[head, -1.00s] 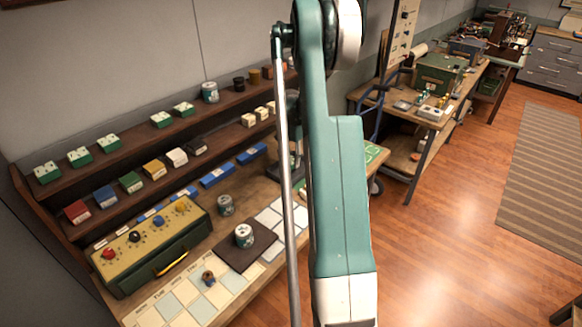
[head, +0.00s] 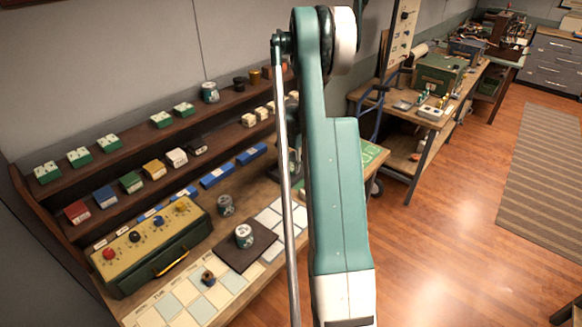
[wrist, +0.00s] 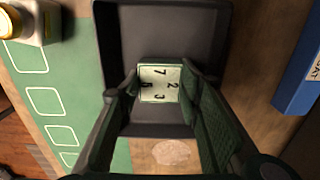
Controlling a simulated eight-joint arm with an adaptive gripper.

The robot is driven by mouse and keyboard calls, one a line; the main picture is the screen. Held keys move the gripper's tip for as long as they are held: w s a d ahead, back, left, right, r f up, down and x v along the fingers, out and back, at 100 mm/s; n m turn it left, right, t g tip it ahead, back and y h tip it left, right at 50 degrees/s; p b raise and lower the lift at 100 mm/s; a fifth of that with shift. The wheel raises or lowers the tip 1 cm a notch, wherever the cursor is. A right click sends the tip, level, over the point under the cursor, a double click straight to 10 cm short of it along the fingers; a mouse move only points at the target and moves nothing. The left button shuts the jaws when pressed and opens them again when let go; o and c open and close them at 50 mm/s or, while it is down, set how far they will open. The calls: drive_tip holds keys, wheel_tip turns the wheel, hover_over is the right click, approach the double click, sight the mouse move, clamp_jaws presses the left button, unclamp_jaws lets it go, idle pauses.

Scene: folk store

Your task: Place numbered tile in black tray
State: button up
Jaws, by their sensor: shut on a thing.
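My gripper (wrist: 162,75) is shut on the numbered tile (wrist: 160,88), a small white-faced block with black digits and a green edge. One finger lies on each side of it. In the wrist view the tile is in front of the black tray (wrist: 170,25), within its outline. I cannot tell whether the tile touches the tray floor. The tray is dark with raised walls, and my fingers hide part of its near end. In the head view my arm hides the tile and the tray, and the gripper cannot be made out.
In the wrist view a green board (wrist: 122,157) with white outlines lies left of the tray, and a blue block (wrist: 297,85) lies right. In the head view a tin (head: 244,236) stands on a dark mat (head: 263,236). Shelves (head: 130,150) with small boxes line the wall.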

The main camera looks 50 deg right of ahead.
sight(291, 166)
drive_tip(key=shift+f, duration=0.2)
drive_tip(key=o, duration=1)
drive_tip(key=shift+r, duration=0.15)
wheel_tip(291, 166, up, 12)
drive_tip(key=shift+r, duration=0.1)
idle(0.5)
